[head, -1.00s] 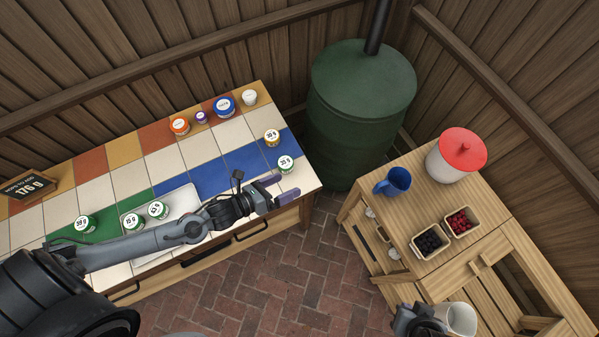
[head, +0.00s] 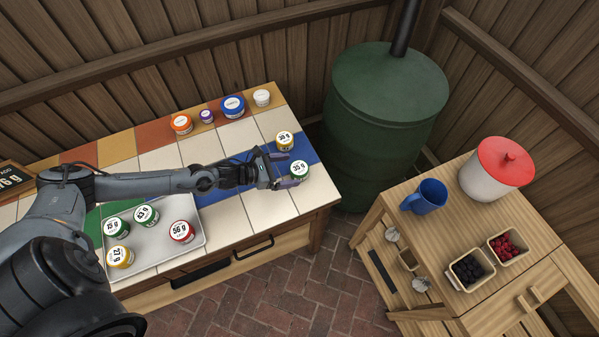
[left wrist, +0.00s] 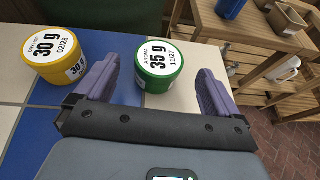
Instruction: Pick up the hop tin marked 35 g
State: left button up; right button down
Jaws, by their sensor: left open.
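My right gripper is out of view.
A yellow 30 g tin (head: 285,139) stands close behind the 35 g tin, just outside one finger. A tray (head: 187,243) holds several tins. Orange, purple, blue and white containers line the counter's back. A green barrel (head: 383,125) stands beyond the counter's right end.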

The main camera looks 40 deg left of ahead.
aim_at(304, 168)
pick_arm(q)
jog(key=shift+b+x, duration=0.5)
jog(key=shift+x, duration=2.95)
jog(key=shift+a+f, duration=0.1)
jog(key=shift+f, duration=0.05)
jog(key=c, duration=1)
jog(key=shift+c, duration=0.2)
